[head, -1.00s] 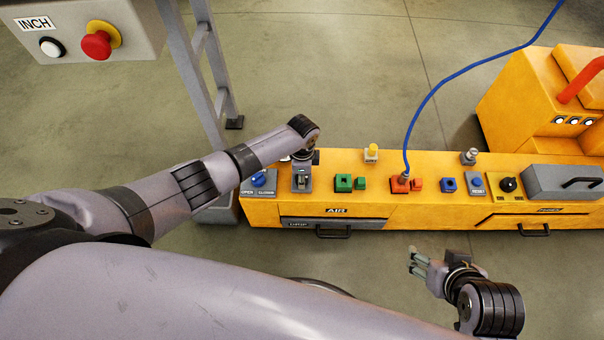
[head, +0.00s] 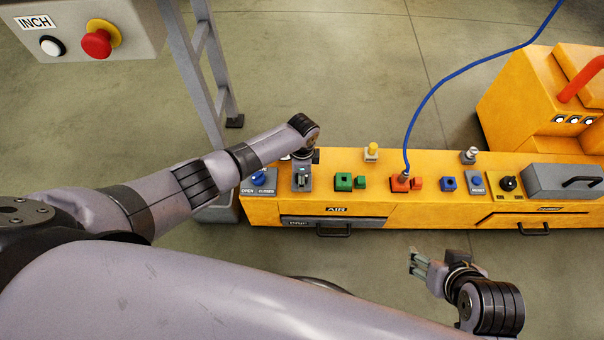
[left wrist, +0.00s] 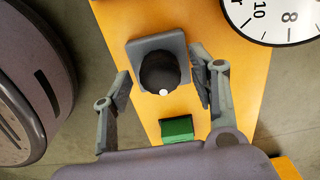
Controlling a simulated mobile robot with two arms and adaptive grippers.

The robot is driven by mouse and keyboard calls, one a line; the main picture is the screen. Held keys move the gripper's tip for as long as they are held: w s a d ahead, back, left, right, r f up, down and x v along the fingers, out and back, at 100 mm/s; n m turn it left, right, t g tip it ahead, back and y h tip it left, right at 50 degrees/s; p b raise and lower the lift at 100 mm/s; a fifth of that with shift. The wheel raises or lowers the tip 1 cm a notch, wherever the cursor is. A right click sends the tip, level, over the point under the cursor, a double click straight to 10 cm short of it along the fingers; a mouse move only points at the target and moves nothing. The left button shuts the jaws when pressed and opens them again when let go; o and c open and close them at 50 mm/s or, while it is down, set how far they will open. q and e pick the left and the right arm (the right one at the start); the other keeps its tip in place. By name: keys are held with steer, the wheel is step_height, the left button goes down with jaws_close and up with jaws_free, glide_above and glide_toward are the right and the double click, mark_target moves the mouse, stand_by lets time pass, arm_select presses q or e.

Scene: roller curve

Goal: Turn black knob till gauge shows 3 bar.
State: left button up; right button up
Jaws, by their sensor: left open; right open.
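The black knob (left wrist: 160,70) with a white mark sits on a grey square base in the left wrist view. My left gripper (left wrist: 160,82) is open, with one finger on each side of the knob; whether they touch it I cannot tell. In the head view the left gripper (head: 302,174) is over the grey base at the panel's left part, and the knob is mostly hidden. The gauge (left wrist: 278,15) shows only partly at the top right of the left wrist view, with 8 and 10 visible but no needle. My right gripper (head: 416,264) is open and empty, in front of the panel.
The yellow panel (head: 400,210) carries a green block (head: 343,182), a red block (head: 400,184) with a blue hose (head: 432,90), a blue button (head: 448,184) and another black dial (head: 508,184). A grey box with a red button (head: 96,44) hangs upper left.

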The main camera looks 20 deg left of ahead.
arm_select(q)
step_height(320, 180, up, 12)
stand_by(0.6)
stand_by(0.4)
